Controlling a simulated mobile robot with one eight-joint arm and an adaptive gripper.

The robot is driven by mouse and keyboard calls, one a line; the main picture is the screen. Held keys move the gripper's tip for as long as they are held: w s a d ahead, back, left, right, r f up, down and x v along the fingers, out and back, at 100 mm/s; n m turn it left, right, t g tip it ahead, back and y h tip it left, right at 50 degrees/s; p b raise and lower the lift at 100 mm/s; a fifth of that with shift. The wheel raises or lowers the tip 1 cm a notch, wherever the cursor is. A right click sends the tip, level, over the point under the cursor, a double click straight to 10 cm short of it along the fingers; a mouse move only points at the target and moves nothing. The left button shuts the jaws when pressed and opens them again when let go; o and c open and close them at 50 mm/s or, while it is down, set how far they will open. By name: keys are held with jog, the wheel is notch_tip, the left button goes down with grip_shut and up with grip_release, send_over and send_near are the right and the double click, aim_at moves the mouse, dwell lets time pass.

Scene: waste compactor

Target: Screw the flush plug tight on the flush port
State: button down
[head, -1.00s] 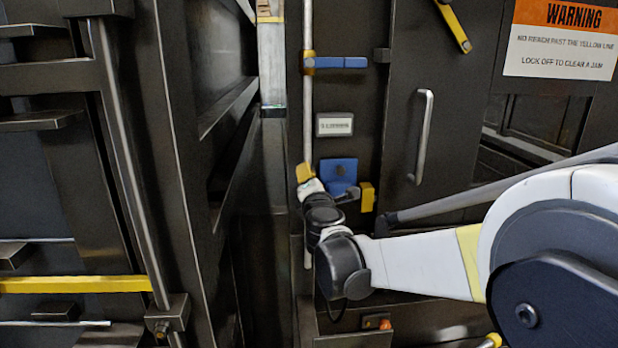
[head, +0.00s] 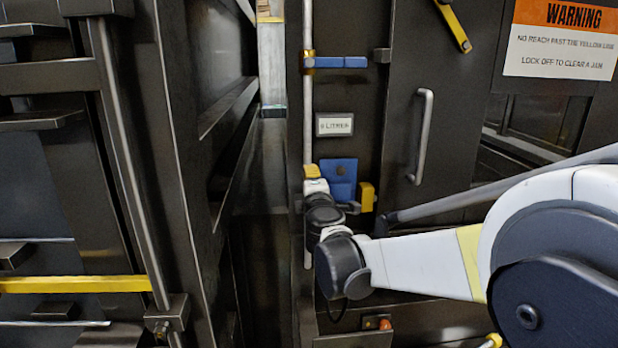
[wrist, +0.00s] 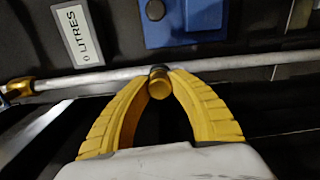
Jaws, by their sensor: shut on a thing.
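My gripper (wrist: 160,76) has two yellow ribbed fingers. They are shut on the flush plug (wrist: 158,88), a small brass cylinder with a dark band at its far end. The plug lies against or just in front of a pale pipe (wrist: 232,63) in the wrist view. The flush port is hidden behind the plug and fingertips, so I cannot tell how far the plug is seated. In the head view my gripper (head: 312,171) is at the vertical pipe (head: 307,115), and the plug is covered by the fingers.
A blue block (head: 338,175) and a yellow block (head: 367,197) sit right of the gripper. A "0 LITRES" display (head: 334,125) is above. A blue-handled valve (head: 341,62) is higher on the pipe. A door handle (head: 422,135) stands to the right. An open gap lies left of the pipe.

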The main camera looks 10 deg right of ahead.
jog(key=shift+m, duration=1.3)
jog(key=c, duration=1.2)
grip_release()
jog(key=shift+o, duration=0.2)
jog(key=shift+s, duration=0.1)
jog(key=shift+c, duration=0.4)
jog(key=s, duration=0.7)
jog(key=shift+p, duration=0.3)
